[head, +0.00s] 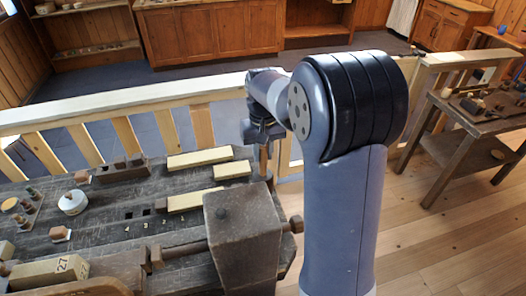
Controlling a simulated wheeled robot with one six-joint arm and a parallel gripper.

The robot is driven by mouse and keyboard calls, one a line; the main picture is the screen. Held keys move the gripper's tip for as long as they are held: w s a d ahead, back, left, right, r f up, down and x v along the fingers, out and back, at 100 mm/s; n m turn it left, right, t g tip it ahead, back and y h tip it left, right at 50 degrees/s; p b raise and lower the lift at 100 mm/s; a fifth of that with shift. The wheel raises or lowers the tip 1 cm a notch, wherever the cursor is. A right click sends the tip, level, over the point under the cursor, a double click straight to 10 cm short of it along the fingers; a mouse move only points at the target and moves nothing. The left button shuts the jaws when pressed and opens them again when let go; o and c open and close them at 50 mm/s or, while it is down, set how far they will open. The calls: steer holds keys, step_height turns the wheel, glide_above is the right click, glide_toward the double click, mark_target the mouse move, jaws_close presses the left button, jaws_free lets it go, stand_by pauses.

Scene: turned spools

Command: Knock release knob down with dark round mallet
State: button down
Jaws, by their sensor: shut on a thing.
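My gripper (262,140) hangs at the end of my arm over the bench's far right side, pointing down. It is shut on a thin brown upright piece (263,162), which looks like part of the mallet. The mallet's round head cannot be made out. A dark wooden block (243,243) stands at the bench's near right, nearer than my gripper. I cannot tell which is the release knob. The fingertips are too small to see clearly.
The dark bench (115,222) holds pale wood bars (200,157), a round white pot (72,202) and a block marked 27 (48,273). A wooden railing (130,103) runs behind it. A side table (480,121) with tools stands right, with open floor before it.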

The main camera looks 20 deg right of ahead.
mark_target(263, 162)
step_height(263, 162, down, 4)
steer(key=shift+f+b, duration=0.1)
steer(key=shift+b, duration=1.15)
step_height(263, 162, up, 4)
steer(key=p, duration=0.3)
steer(key=shift+f, duration=0.35)
